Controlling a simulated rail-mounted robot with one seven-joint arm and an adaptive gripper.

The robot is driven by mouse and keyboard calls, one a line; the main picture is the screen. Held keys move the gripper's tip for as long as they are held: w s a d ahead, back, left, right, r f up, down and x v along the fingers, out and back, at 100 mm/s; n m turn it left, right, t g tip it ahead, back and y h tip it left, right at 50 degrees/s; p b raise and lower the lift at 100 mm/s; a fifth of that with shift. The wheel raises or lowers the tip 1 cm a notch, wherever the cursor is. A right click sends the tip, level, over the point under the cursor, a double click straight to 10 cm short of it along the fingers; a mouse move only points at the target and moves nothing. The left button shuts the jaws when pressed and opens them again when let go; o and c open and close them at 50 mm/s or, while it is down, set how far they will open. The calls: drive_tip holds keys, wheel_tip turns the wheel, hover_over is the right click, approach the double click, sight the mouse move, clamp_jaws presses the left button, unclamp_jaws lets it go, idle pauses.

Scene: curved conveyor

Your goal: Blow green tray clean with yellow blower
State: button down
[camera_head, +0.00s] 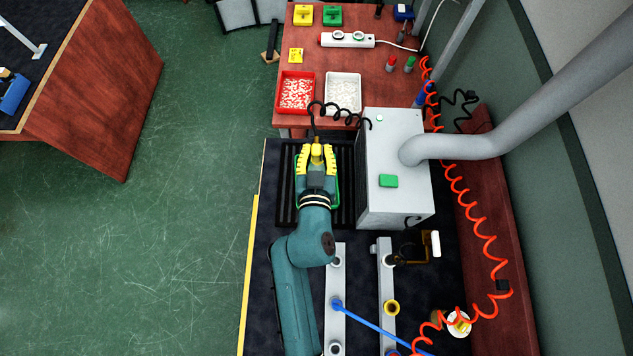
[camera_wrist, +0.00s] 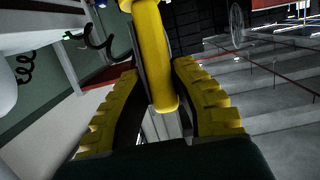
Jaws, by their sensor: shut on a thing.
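My gripper (camera_head: 317,160) is over the dark roller bed and has its yellow ribbed fingers shut on the yellow blower (camera_head: 316,147). In the wrist view, the blower (camera_wrist: 155,60) stands between the two fingers (camera_wrist: 160,108). A black coiled hose runs from the blower toward the white machine. The green tray (camera_head: 338,188) lies on the roller bed under my gripper. Only parts of its green rim show beside my arm. Its inside is mostly hidden, so I cannot tell what lies in it.
The white machine (camera_head: 390,205) with a grey duct stands right of the rollers. Behind, a red-brown table (camera_head: 325,65) holds a red tray (camera_head: 313,93) and a white tray (camera_head: 359,96), both with small pieces. A red coiled hose (camera_head: 458,190) hangs at right. Open floor lies left.

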drive_tip(key=shift+s, duration=0.1)
drive_tip(key=shift+f+b+v, duration=0.2)
drive_tip(key=shift+v, duration=0.7)
drive_tip(key=shift+f+b+v, duration=0.2)
drive_tip(key=shift+v, duration=0.7)
drive_tip(key=shift+f+b+v, duration=0.2)
drive_tip(key=shift+v, duration=0.75)
drive_tip(key=shift+s, duration=0.4)
drive_tip(key=shift+f+b+v, duration=0.25)
drive_tip(key=shift+b+v, duration=0.1)
drive_tip(key=shift+v, duration=0.65)
drive_tip(key=shift+f+b+v, duration=0.2)
drive_tip(key=shift+b+v, duration=0.1)
drive_tip(key=shift+v, duration=0.7)
drive_tip(key=shift+s+d, duration=0.1)
drive_tip(key=shift+d, duration=0.05)
